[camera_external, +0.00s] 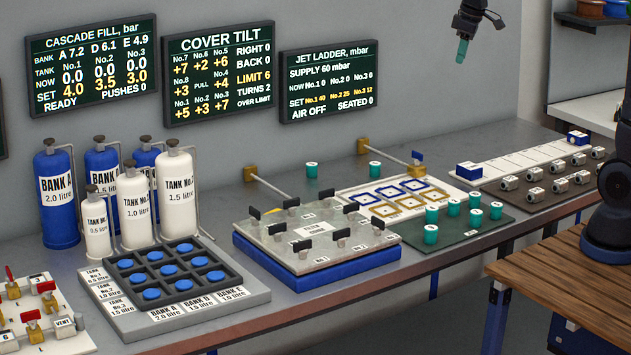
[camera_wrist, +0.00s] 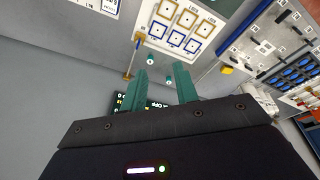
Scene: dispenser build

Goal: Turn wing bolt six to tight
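The cover (camera_external: 306,231) lies on a blue base in mid bench, with several black wing bolts around its edge. Their numbers are too small to read for certain. The tilt board (camera_external: 218,72) lists No.6 in the middle of its top row, reading +2; the wing bolt at the middle of the cover's back row (camera_external: 290,203) matches that place. My gripper (camera_external: 463,52) hangs high above the bench at the upper right, well away from the cover. In the wrist view, my gripper's teal fingers (camera_wrist: 161,78) are apart with nothing between them. The cover (camera_wrist: 262,48) is at the right there.
Several teal cylinders (camera_external: 431,235) stand right of the cover. Two brass-ended rods (camera_external: 268,184) stick out behind it. Gas tanks (camera_external: 176,195) and a tray of blue discs (camera_external: 170,318) stand to the left. The air above the cover is clear.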

